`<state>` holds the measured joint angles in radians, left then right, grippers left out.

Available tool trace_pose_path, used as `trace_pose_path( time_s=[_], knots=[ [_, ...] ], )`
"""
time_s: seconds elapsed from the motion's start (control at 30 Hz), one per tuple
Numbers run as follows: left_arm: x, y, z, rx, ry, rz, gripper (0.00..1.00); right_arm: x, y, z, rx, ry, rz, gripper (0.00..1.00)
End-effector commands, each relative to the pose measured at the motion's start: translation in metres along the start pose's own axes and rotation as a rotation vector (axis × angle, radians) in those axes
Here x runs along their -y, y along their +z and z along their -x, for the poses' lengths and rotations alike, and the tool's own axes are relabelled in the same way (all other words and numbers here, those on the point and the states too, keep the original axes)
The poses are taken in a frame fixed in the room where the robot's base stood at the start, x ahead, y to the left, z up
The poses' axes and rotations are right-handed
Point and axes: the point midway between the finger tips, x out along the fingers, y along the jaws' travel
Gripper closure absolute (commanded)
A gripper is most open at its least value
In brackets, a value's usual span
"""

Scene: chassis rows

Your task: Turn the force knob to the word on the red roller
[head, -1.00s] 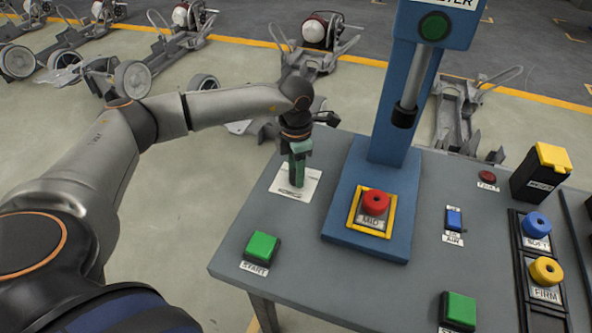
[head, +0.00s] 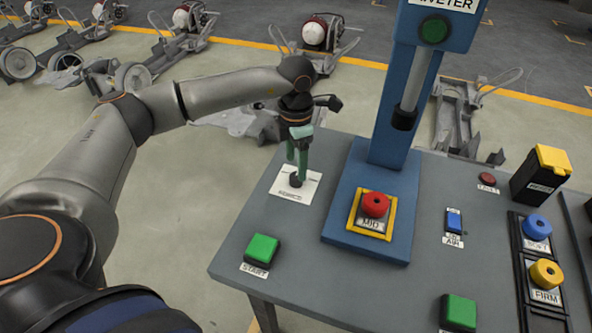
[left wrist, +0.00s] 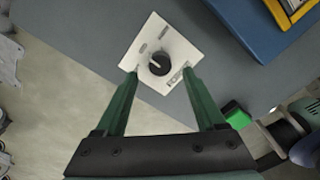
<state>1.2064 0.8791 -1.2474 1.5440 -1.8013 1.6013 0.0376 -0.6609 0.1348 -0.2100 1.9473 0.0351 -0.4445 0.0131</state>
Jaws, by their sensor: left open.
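The black force knob (head: 296,181) stands on a white plate (head: 310,188) at the table's left back corner. In the left wrist view the knob (left wrist: 159,64) bears a pale pointer mark, and the plate's small words are too blurred to read surely. My left gripper (head: 299,160), with green fingers, is above the knob, open and empty. In the left wrist view its fingertips (left wrist: 162,76) lie apart on either side of the knob, not closed on it. The red roller (head: 375,205) sits in a yellow frame on the blue press base, labelled MID. My right gripper is out of view.
The blue press column (head: 390,130) rises behind the red roller. A green START button (head: 262,249) is at the front left. A blue switch (head: 454,221), blue roller (head: 537,226) and yellow roller (head: 546,273) stand to the right.

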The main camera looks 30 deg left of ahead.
Motion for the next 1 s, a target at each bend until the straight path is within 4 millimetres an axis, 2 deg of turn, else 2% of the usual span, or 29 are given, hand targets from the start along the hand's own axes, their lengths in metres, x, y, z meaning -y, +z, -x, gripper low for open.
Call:
trace_pose_path(
  time_s=[0.03, 0.2, 0.4, 0.57, 1.0],
  knots=[
    [-0.001, 0.0, 0.013, 0.004, 0.003, 0.0, 0.29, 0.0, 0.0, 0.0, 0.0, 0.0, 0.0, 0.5],
    [0.0, 0.001, 0.049, 0.004, 0.002, -0.001, 0.29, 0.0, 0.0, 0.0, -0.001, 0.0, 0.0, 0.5],
    [0.0, 0.0, 0.075, 0.001, 0.001, -0.001, 0.29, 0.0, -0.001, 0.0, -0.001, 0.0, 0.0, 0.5],
    [0.0, 0.0, 0.082, 0.001, 0.001, -0.001, 0.29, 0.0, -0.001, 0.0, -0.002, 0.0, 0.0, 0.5],
    [0.0, 0.0, 0.082, 0.0, 0.0, -0.001, 0.29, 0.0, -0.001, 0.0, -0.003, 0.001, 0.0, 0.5]
  ],
)
